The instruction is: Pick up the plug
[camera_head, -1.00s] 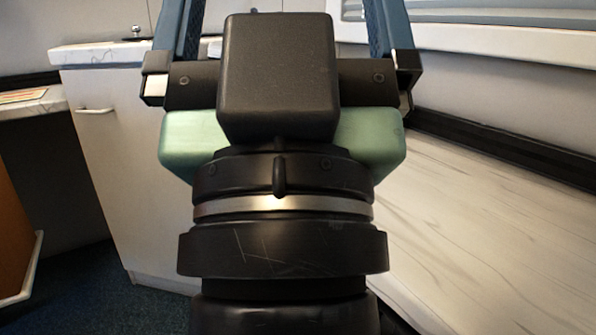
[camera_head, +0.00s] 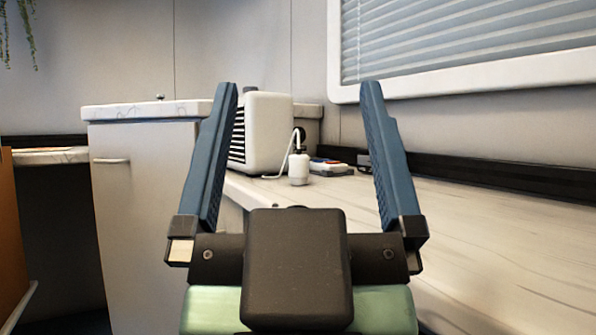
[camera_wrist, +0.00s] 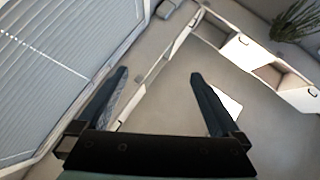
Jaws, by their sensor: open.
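The plug (camera_head: 298,168) appears to be the small white upright piece on the right-hand counter, beside a white appliance. A thin white cord runs at it. In the head view my gripper (camera_head: 300,87) is in the foreground, its two blue fingers wide apart and nothing between them. The plug shows beyond the gripper, framed between the fingers, not touched. In the wrist view my gripper (camera_wrist: 159,73) is also open and empty, and I cannot make out the plug there.
The white slatted appliance (camera_head: 268,130) stands behind the left finger. A small dark device with red and blue on top (camera_head: 328,167) lies right of the plug. The counter (camera_head: 480,225) is clear at right, below a window with blinds (camera_head: 460,45). A white cabinet (camera_head: 145,200) stands left.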

